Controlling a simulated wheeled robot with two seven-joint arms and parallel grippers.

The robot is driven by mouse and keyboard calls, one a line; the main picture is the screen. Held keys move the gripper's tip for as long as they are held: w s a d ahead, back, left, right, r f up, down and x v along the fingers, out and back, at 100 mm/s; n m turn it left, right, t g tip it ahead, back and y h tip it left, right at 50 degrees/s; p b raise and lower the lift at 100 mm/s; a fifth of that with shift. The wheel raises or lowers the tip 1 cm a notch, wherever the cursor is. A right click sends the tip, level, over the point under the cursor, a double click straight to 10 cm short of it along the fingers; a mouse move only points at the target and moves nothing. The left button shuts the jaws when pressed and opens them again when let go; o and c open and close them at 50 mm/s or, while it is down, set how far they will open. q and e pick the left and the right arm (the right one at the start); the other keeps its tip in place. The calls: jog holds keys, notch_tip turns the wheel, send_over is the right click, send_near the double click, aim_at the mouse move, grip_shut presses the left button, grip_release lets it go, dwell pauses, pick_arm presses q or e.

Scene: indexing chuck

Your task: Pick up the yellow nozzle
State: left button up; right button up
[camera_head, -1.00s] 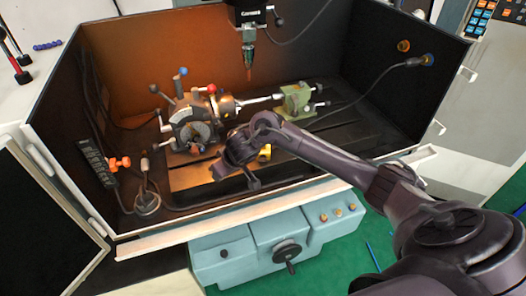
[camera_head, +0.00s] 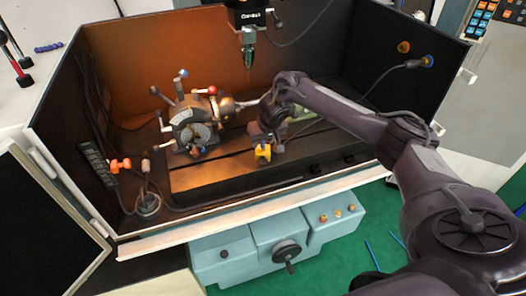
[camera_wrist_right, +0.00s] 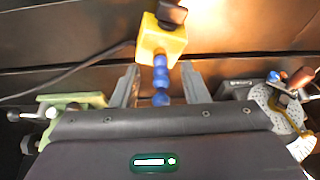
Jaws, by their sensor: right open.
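The yellow nozzle (camera_head: 263,153) is a small yellow block on the machine bed, below my right gripper in the head view. In the right wrist view the yellow block (camera_wrist_right: 162,42) shows with a dark round part on it and a blue segmented hose (camera_wrist_right: 160,80) running toward my wrist. My right gripper (camera_wrist_right: 159,68) is open, with one finger on each side of the blue hose and the block just past the fingertips. I cannot tell whether the fingers touch it. In the head view my right gripper (camera_head: 264,137) is partly hidden by its own wrist. My left gripper is not in view.
The indexing chuck (camera_head: 195,125) with its levers stands left of the nozzle. A green tailstock (camera_head: 300,112) is partly hidden behind my right arm. The enclosure's front rim (camera_head: 230,222) lies nearer. The slotted bed (camera_head: 205,175) is clear at its front left.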

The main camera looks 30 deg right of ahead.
jog(key=shift+w+f, duration=0.25)
jog(key=shift+f, duration=0.2)
jog(key=shift+c, duration=0.2)
grip_shut()
jog(key=shift+r, duration=0.1)
dwell(0.8)
